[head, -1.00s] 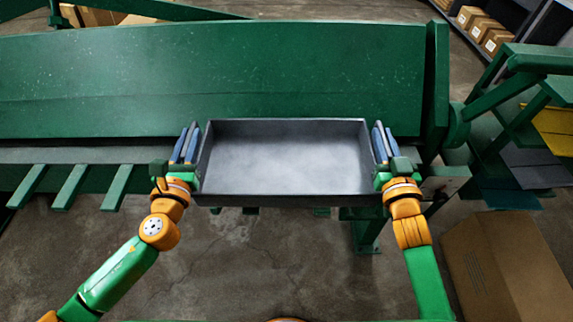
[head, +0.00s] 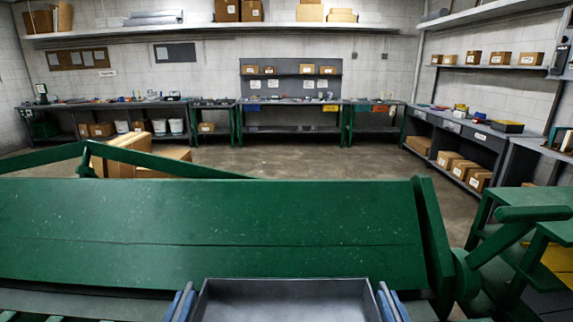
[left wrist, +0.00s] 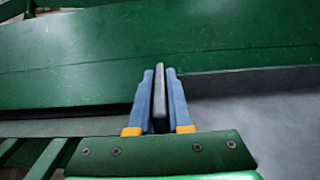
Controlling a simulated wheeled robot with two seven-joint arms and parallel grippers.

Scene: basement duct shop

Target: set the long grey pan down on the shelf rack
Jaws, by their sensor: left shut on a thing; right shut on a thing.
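The long grey pan (head: 285,300) shows at the bottom middle of the head view, its near part cut off by the frame edge. My left gripper (head: 181,303) is at its left end and my right gripper (head: 391,304) at its right end; only their blue fingers show there. In the left wrist view the left gripper's blue fingers (left wrist: 153,100) are shut on the pan's end wall (left wrist: 159,92), with the pan's grey floor (left wrist: 255,115) to the right. I cannot tell which of the shelves and benches in view is the shelf rack.
A big green machine (head: 210,232) spans the space just beyond the pan. A green stand (head: 530,235) is at the right. Cartons (head: 140,150) sit behind the machine. Low shelving (head: 455,145) lines the right wall, and benches (head: 290,112) the back wall. Open floor (head: 330,165) lies between.

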